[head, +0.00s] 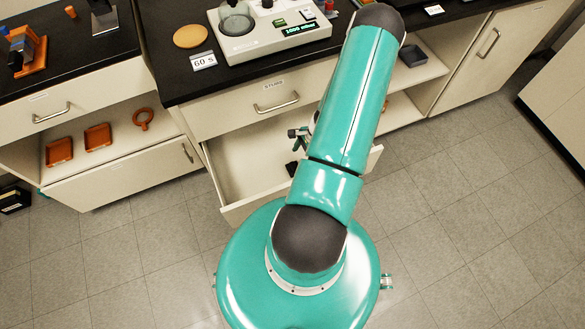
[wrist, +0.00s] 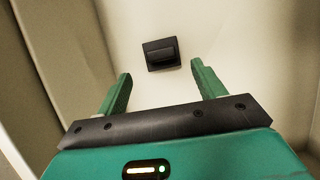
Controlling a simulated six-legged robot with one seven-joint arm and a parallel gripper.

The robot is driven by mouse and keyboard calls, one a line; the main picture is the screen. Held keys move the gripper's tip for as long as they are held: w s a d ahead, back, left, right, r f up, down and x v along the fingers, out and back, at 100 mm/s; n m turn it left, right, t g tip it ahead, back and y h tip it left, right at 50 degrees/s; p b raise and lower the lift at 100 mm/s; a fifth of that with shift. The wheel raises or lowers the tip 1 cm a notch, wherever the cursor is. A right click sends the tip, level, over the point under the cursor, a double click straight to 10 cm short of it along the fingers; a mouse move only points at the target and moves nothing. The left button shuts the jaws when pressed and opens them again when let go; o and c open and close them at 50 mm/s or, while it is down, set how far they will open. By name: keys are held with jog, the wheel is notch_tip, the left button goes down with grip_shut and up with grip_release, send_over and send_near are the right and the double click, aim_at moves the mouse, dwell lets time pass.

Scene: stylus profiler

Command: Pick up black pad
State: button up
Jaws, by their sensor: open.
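The black pad (wrist: 161,54) lies on the pale floor of an open drawer in the wrist view. It is a small dark rectangle with a raised bar across it. My gripper (wrist: 160,82) is open and empty, with its two green fingers apart. The pad shows beyond the fingertips, between their lines, and nothing touches it. In the head view the open drawer (head: 243,172) is pulled out below the counter, and my arm covers its right part. A small dark thing at my arm's edge in the drawer may be the pad, but I cannot tell.
Drawer walls stand close around my gripper. A white device (head: 270,28) with a display and a round tan pad (head: 190,36) are on the black counter above. Orange trays (head: 98,136) sit on the open left shelf. The tiled floor at right is clear.

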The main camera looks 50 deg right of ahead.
aim_at(294, 166)
jog(key=shift+x, duration=3.05)
jog(key=shift+w, duration=0.1)
jog(key=c, duration=0.8)
